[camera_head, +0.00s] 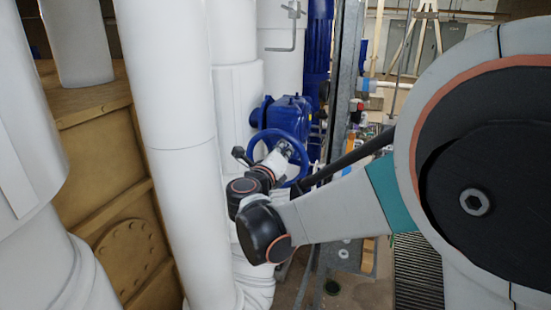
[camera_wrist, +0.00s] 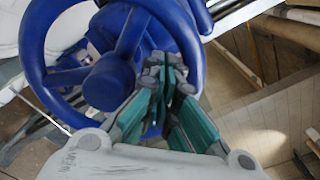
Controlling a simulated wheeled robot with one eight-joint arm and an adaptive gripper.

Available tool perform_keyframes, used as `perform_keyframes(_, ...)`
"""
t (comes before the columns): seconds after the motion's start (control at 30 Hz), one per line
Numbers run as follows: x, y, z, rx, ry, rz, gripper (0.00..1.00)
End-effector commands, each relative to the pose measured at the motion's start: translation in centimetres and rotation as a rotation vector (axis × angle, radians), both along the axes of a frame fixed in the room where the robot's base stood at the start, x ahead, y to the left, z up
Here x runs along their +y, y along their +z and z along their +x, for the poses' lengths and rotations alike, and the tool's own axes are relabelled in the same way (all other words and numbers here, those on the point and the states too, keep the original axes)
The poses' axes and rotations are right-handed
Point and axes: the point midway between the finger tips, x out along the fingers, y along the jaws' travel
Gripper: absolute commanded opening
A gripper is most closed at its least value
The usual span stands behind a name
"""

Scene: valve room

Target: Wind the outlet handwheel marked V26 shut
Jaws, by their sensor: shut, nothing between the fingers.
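A blue handwheel (camera_head: 254,147) is mounted on a blue valve body (camera_head: 289,109) beside the white pipes. The wrist view shows the wheel close up, with its thick rim (camera_wrist: 35,45), spokes and round hub (camera_wrist: 109,82). My gripper (camera_wrist: 166,72) is shut and empty, with its fingertips right of the hub in the picture, in front of the wheel. Whether they touch the wheel, I cannot tell. In the head view my wrist covers the lower middle of the wheel, and the gripper itself is small and hard to make out. No V26 mark is readable.
Large white pipes (camera_head: 172,120) stand close on the left, with a brown ribbed tank (camera_head: 120,200) behind them. A grey steel upright (camera_head: 345,80) rises right of the valve. A floor grating (camera_head: 415,270) lies at lower right, partly behind my arm.

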Motion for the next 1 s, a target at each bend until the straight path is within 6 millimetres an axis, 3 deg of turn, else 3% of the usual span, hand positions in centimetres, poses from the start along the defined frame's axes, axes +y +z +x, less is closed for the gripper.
perform_keyframes(1.0, -1.6, -1.9, -0.6, 0.001, -0.001, 0.000, 0.00)
